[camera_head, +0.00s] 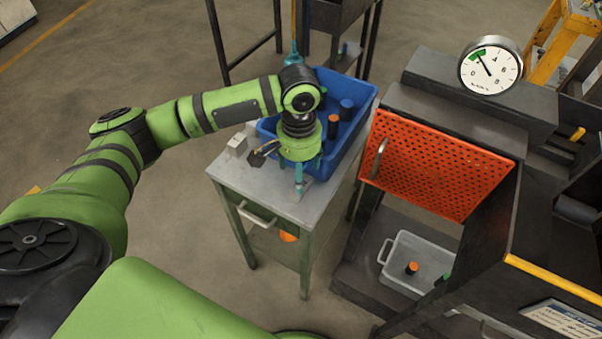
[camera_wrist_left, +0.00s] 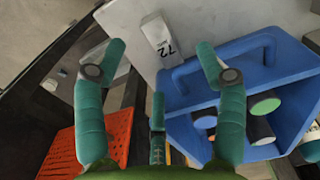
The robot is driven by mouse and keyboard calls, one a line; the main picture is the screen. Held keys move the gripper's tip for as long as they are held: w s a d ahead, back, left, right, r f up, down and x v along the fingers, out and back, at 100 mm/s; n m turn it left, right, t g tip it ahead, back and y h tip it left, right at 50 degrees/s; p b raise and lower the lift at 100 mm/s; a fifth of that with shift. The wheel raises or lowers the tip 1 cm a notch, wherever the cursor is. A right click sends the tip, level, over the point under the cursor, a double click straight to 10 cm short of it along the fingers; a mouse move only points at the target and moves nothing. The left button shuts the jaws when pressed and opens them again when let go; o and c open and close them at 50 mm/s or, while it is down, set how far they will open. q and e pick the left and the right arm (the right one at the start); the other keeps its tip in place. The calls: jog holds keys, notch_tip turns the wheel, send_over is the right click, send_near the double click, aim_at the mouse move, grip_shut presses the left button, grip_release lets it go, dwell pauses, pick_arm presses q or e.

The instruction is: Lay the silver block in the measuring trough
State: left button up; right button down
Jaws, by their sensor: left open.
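A small silver-grey block (camera_head: 237,145) sits near the left corner of the grey table top, left of the blue crate. In the left wrist view a pale block marked 72 (camera_wrist_left: 158,38) lies on the table beside the crate and appears to be the same one. My left gripper (camera_head: 300,183) points down over the table, to the right of the block and apart from it. In the left wrist view its teal fingers (camera_wrist_left: 160,70) are spread and empty. I cannot make out a measuring trough with certainty in either view. My right gripper is not in view.
A blue crate (camera_head: 362,92) with several dark cylinders stands on the table (camera_head: 236,176). To the right is a dark furnace with an orange perforated door (camera_head: 440,165), a round gauge (camera_head: 490,66) above it and a grey tray (camera_head: 437,253) below. The table's front is mostly bare.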

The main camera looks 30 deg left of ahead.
aim_at(304, 202)
pick_arm(q)
jog(key=f, duration=0.7)
jog(key=shift+w+d, duration=0.1)
jog(key=shift+d, duration=0.2)
grip_shut()
